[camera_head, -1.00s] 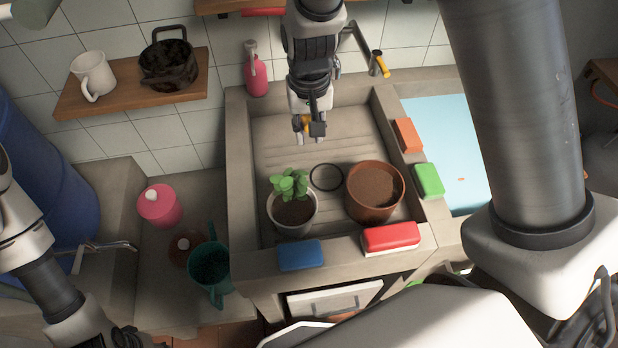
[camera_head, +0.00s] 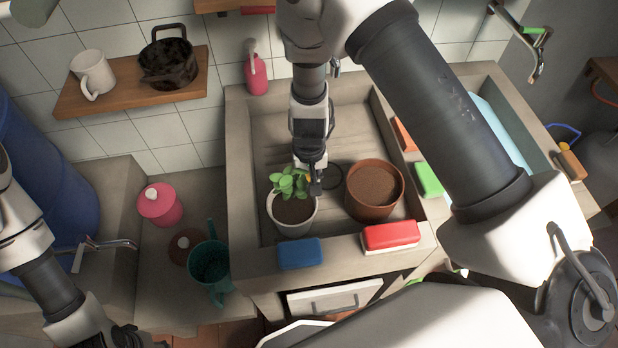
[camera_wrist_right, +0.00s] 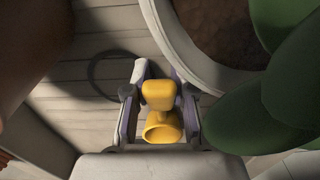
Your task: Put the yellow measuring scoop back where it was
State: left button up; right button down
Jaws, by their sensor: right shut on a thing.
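The yellow measuring scoop (camera_wrist_right: 162,125) is between the fingers of my right gripper (camera_wrist_right: 158,105) in the right wrist view. In the head view my right gripper (camera_head: 315,186) is over the sink basin, right beside the leafy plant, and mostly hides the scoop. A thin dark ring (camera_wrist_right: 91,76) lies on the basin floor, left of the scoop in the wrist view; in the head view it is partly hidden behind the gripper. My left gripper (camera_head: 130,338) is at the bottom left edge, its fingers unclear.
A potted plant (camera_head: 292,212) and a brown soil pot (camera_head: 374,190) stand in the basin (camera_head: 275,135) on either side of the gripper. Blue (camera_head: 300,253), red (camera_head: 390,236) and green (camera_head: 429,180) sponges lie on the rim. A teal watering can (camera_head: 210,262) stands left.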

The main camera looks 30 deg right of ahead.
jog(key=shift+f, duration=0.2)
jog(key=shift+f, duration=0.15)
jog(key=c, duration=1)
grip_release()
notch_tip(320, 180, up, 13)
jog(key=shift+f, duration=0.2)
